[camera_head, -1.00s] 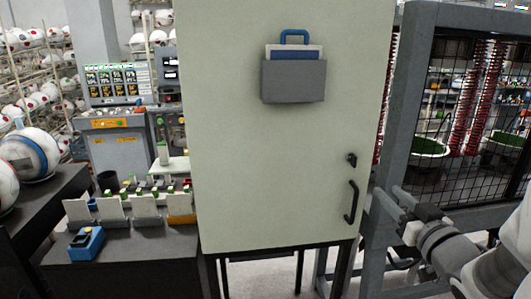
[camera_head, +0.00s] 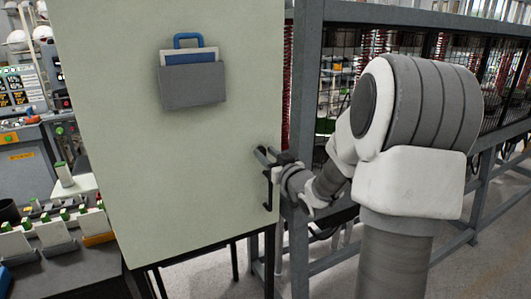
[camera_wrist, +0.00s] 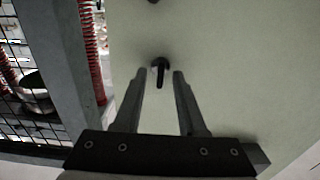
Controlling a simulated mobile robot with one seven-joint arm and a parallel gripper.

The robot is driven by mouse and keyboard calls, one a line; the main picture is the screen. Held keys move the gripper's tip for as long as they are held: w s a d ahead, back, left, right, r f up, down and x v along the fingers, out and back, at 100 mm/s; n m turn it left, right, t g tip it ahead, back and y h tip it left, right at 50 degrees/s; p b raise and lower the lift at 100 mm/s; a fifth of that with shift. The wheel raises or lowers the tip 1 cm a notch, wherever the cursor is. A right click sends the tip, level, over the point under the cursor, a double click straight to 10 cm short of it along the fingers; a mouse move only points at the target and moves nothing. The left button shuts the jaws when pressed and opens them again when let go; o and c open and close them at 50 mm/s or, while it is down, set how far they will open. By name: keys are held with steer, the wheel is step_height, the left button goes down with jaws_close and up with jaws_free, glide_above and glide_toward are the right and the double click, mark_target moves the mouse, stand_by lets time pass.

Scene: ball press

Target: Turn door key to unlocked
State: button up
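The pale green cabinet door (camera_head: 120,120) fills the left of the head view. The dark door key (camera_wrist: 160,68) sticks out from the door in the wrist view, between the two fingertips. My gripper (camera_head: 263,156) is at the door's right side, just above the black handle (camera_head: 268,192). The gripper (camera_wrist: 160,76) also shows in the wrist view, open, with a gap between each finger and the key. In the head view the key is hidden behind the gripper. I cannot tell how deep the key lies between the fingers.
A blue and grey document holder (camera_head: 193,85) hangs on the door. A grey-framed mesh fence (camera_head: 306,120) stands close to the right of the door. A dark bench (camera_head: 80,262) with several small trays is at lower left.

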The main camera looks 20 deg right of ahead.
steer(key=shift+w, duration=0.2)
jaws_close()
steer(key=shift+f+n+b, duration=0.15)
steer(key=shift+n+b, duration=0.15)
steer(key=shift+b, duration=0.45)
steer(key=n+b, duration=0.5)
steer(key=b, duration=0.1)
steer(key=n+b, duration=0.6)
steer(key=b, duration=0.1)
steer(key=n+b, duration=0.6)
steer(key=b, duration=0.1)
steer(key=shift+a+f, duration=0.15)
steer(key=shift+a, duration=0.1)
steer(key=shift+n+b, duration=0.3)
steer(key=shift+b, duration=0.1)
